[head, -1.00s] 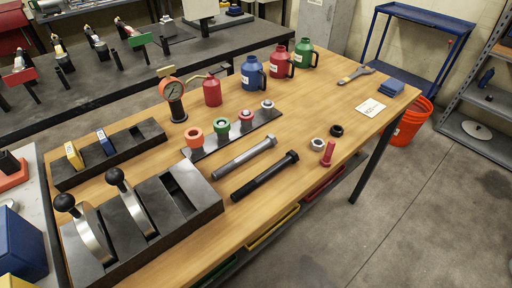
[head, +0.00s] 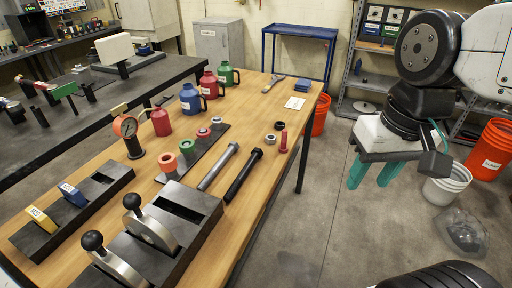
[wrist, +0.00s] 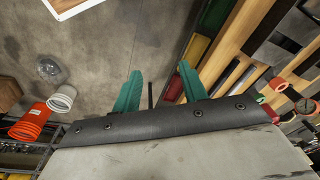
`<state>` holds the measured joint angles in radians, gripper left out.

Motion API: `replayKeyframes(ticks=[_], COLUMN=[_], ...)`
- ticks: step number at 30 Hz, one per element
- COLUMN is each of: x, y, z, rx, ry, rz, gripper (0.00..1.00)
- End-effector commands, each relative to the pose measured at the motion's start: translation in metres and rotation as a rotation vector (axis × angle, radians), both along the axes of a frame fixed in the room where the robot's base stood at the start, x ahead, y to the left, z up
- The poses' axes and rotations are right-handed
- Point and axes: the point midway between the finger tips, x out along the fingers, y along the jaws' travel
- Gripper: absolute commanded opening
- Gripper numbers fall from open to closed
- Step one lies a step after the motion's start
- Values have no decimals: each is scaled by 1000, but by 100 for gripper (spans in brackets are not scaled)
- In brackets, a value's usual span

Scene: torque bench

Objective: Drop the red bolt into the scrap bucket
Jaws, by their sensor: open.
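The red bolt (head: 283,141) stands upright on its head at the right edge of the wooden workbench (head: 225,221), beside a grey nut and a black nut. My gripper (head: 373,180) is open and empty, over the floor right of the bench, apart from the bolt. Its teal fingers (wrist: 160,68) are spread in the wrist view. An orange bucket with a white label (head: 492,150) stands on the floor at the far right, a white bucket (head: 447,184) next to it. Another orange bucket (head: 320,115) stands behind the bench's far right corner. I cannot read which label says scrap.
A long dark bolt (head: 243,175) and a silver bolt (head: 218,167) lie left of the red bolt. Coloured jugs (head: 190,101), a wrench (head: 273,83) and blue cloths (head: 301,87) sit farther back. A clear, bag-like object (head: 464,231) lies on the floor. The floor between bench and buckets is open.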

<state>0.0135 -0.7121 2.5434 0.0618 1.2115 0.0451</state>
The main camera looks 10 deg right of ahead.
Motion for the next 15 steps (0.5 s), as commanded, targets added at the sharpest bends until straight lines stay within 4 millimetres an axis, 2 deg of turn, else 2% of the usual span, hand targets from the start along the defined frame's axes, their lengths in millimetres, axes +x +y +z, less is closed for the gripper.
replayKeyframes(ticks=[5, 9, 12, 15], x=[49, 108, 154, 201], y=[28, 46, 50, 45], z=[-8, -19, -30, -46], rx=[223, 440, 584, 718], ry=[86, 177, 249, 327], rz=[-267, -578, -818, -1071], gripper=[43, 43, 43, 43])
